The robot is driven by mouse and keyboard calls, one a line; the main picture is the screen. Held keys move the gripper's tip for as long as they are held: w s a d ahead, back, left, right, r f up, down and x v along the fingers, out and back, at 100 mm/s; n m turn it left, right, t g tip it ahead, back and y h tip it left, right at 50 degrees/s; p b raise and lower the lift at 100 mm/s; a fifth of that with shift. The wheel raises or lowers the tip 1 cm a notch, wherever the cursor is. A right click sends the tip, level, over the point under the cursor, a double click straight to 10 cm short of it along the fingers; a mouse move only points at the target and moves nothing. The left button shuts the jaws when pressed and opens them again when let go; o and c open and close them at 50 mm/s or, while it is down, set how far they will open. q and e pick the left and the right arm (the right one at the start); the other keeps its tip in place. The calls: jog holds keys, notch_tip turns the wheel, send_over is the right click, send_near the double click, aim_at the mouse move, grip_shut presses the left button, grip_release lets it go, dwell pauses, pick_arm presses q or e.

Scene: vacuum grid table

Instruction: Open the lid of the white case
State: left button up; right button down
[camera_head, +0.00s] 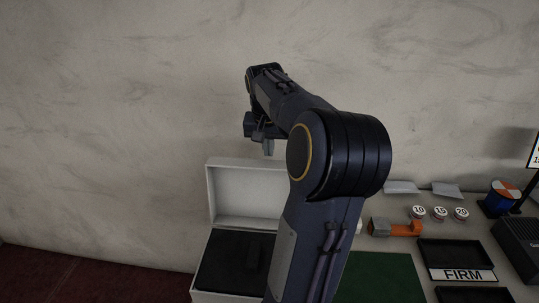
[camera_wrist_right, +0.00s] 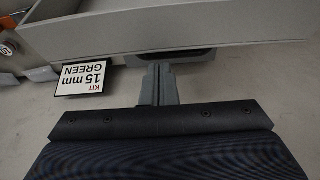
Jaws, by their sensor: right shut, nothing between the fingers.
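The white case (camera_head: 210,238) stands at the lower middle of the head view, partly hidden by my right arm. Its lid (camera_head: 245,190) stands raised at the back, and the dark interior (camera_head: 232,262) shows. My right gripper (camera_head: 267,146) is just above the lid's top edge, with its fingers shut and empty. The shut fingers also show in the right wrist view (camera_wrist_right: 159,85), below a long pale panel (camera_wrist_right: 190,32), probably part of the case. I cannot tell whether they touch it. My left gripper is not in view.
A label reading KIT 15 mm GREEN (camera_wrist_right: 85,78) lies in the wrist view. Right of my arm are a green mat (camera_head: 385,280), an orange-grey tool (camera_head: 395,228), several round numbered pieces (camera_head: 439,213) and a black FIRM tray (camera_head: 455,252). A wall stands behind.

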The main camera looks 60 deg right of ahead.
jog(key=v, duration=0.5)
jog(key=shift+w+a, duration=0.15)
jog(key=shift+a, duration=0.15)
jog(key=a+f+n+t+y, duration=0.2)
jog(key=a+f+n, duration=0.1)
jog(key=a, duration=1)
jog(key=a+f+n+t+y, duration=0.1)
jog(key=a+f+n, duration=0.3)
jog(key=a, duration=1)
jog(key=shift+s+f+n+t+y, duration=0.15)
jog(key=shift+s+n+t+y, duration=0.25)
jog(key=shift+n+t, duration=0.3)
jog(key=c, duration=2)
grip_release()
jog(key=s+a+f+n+y, duration=0.2)
jog(key=a+f, duration=0.4)
jog(key=a, duration=0.3)
jog(key=s+n, duration=0.1)
jog(key=s, duration=0.1)
jog(key=shift+s+a+y, duration=0.2)
jog(key=shift+s+y, duration=0.15)
jog(key=shift+y, duration=0.05)
jog(key=shift+o, duration=1.2)
jog(key=shift+s+a+f+n, duration=0.1)
jog(key=shift+a+n, duration=0.05)
jog(key=shift+n, duration=0.15)
jog(key=shift+o, duration=1.4)
